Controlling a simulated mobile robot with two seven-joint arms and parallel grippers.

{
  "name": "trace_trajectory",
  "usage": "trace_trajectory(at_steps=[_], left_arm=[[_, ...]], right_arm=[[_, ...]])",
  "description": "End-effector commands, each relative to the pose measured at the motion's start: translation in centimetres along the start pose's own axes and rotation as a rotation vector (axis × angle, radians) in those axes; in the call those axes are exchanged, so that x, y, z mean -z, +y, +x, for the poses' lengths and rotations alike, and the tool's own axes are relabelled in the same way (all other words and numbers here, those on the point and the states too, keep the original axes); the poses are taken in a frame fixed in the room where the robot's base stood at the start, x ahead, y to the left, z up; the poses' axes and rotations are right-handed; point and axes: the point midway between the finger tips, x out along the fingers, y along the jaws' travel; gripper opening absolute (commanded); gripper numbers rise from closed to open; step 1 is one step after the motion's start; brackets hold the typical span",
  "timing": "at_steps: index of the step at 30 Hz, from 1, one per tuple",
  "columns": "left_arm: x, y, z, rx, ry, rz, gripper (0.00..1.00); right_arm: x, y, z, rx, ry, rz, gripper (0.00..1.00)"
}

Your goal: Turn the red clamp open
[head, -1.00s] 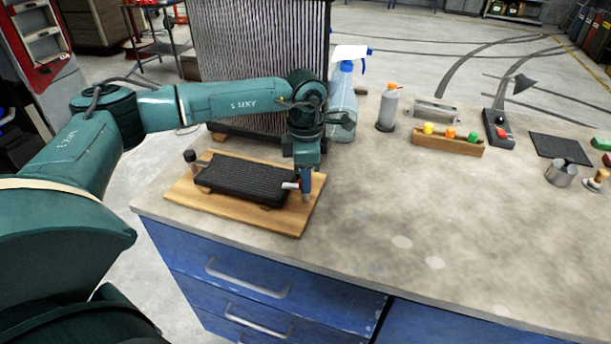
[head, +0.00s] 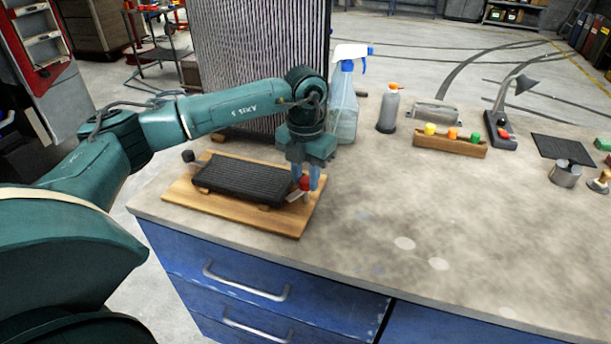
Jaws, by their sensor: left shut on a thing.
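The red clamp (head: 304,183) is at the right end of a black ribbed block (head: 242,180), which lies on a wooden board (head: 180,203) near the bench's left corner. My left gripper (head: 306,181) points down from above, its blue fingers on either side of the clamp's red part, shut on it. A pale lever end shows just below and left of the fingers. The fingers hide part of the clamp. My right gripper is out of view.
A dark-knobbed post (head: 188,156) stands at the block's left end. A tall finned panel (head: 258,60) and a spray bottle (head: 344,105) are close behind my left gripper. The bench top (head: 430,220) to the right is clear in front.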

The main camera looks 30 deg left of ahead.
Motion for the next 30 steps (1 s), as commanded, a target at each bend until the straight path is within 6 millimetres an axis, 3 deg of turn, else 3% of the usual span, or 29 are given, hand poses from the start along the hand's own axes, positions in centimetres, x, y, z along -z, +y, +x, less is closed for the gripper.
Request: trace_trajectory(at_steps=[15, 30], left_arm=[[-0.10, 0.07, -0.17, 0.001, -0.005, -0.389, 0.04], [-0.14, 0.11, -0.23, 0.002, -0.006, -0.492, 0.04]], right_arm=[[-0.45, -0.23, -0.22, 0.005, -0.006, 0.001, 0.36], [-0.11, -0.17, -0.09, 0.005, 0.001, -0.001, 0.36]])
